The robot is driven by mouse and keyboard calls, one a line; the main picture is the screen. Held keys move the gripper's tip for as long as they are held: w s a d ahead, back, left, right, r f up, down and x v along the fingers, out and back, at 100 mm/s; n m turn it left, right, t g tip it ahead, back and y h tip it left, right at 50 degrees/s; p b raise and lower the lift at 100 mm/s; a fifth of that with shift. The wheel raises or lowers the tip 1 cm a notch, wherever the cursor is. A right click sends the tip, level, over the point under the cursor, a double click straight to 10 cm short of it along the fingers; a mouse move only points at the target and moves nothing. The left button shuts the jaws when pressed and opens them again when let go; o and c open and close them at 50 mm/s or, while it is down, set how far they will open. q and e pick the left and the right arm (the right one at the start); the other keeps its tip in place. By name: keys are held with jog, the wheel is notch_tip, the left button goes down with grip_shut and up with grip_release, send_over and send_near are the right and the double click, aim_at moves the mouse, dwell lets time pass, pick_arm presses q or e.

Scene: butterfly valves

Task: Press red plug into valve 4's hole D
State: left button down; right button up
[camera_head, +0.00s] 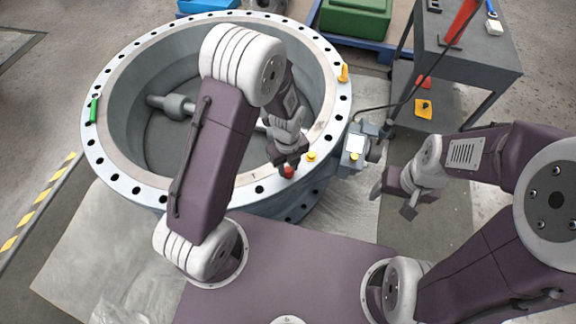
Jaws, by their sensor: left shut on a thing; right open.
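A large round butterfly valve (108,166) stands left of centre, with a pale flange ringed by dark holes. My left gripper (288,166) is above the front right of the flange, shut on a red plug (288,172). The plug is at the flange surface; I cannot tell whether it is in a hole or just above one. A yellow plug (311,156) sits in the flange just right of it. Hole letters and a valve number are not readable. My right gripper (393,200) is open and empty, right of the valve.
A green plug (94,108) and a yellow eyebolt-like piece (343,73) are on the flange. A grey box with a pale screen (355,143) is at the valve's right side. A dark cart (470,62) stands at the right, with a red piece (424,82) and a yellow piece (423,108) on its lower shelf.

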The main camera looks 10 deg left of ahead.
pick_arm(q)
jog(key=shift+w+a+f, duration=0.1)
jog(key=shift+w, duration=0.05)
dwell(0.6)
jog(key=shift+f, duration=0.1)
dwell(0.3)
jog(key=shift+f, duration=0.6)
dwell(0.5)
jog(key=shift+f, duration=0.1)
dwell(0.3)
